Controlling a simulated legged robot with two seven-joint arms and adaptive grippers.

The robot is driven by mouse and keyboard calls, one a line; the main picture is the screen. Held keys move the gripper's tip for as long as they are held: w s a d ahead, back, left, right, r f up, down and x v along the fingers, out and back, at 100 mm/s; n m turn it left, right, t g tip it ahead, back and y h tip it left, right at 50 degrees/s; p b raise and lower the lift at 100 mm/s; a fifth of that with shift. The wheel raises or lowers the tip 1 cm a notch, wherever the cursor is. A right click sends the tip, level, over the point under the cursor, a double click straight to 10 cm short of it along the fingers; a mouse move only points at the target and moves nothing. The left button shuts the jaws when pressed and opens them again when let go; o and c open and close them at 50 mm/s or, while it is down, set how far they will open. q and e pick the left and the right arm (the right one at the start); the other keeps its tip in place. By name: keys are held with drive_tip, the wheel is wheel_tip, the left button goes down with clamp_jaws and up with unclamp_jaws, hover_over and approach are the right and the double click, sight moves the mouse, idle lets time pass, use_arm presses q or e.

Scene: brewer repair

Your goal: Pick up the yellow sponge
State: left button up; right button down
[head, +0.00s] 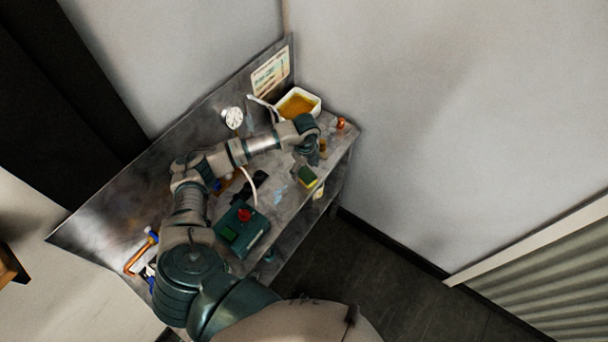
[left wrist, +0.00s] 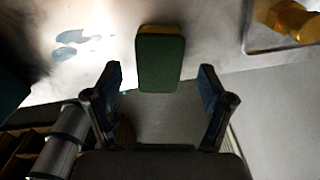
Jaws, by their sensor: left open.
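The sponge (head: 308,177) has a green face and yellow sides. It is near the front right edge of the metal bench. My left gripper (head: 313,157) is just behind the sponge in the head view, at the end of my outstretched arm. In the left wrist view the sponge (left wrist: 158,62) shows its green face, with yellow along its top and right side. It appears between the two spread fingers of my left gripper (left wrist: 159,69), with a gap on both sides. My right gripper is not in view.
The metal bench (head: 285,228) carries a white tub (head: 317,101) of orange-brown contents at the back and a teal box (head: 243,232) with a red knob in front. A copper-coloured part (head: 341,123) is at the right end. A brass-coloured piece (left wrist: 285,18) is at the wrist view's upper right.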

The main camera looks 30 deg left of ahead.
sight(306, 174)
use_arm(q)
drive_tip(key=shift+d+f, duration=0.25)
drive_tip(key=shift+f, duration=0.95)
drive_tip(key=shift+d+f, duration=0.1)
drive_tip(key=shift+f, duration=0.2)
drive_tip(key=shift+a+f, duration=0.1)
drive_tip(key=shift+a, duration=0.3)
drive_tip(key=c, duration=0.7)
drive_tip(key=shift+c, duration=0.4)
drive_tip(key=shift+d, duration=0.15)
drive_tip(key=shift+d+r, duration=0.1)
drive_tip(key=shift+r, duration=0.55)
wheel_tip(306, 174, up, 2)
drive_tip(key=s+d, duration=0.3)
drive_tip(key=s, duration=0.1)
drive_tip(key=s+d+r+b, duration=0.1)
drive_tip(key=s+d, duration=0.3)
drive_tip(key=s+d+b, duration=0.1)
drive_tip(key=s+d, duration=0.2)
drive_tip(key=s, duration=0.1)
drive_tip(key=shift+d+r, duration=0.35)
drive_tip(key=shift+r, duration=0.05)
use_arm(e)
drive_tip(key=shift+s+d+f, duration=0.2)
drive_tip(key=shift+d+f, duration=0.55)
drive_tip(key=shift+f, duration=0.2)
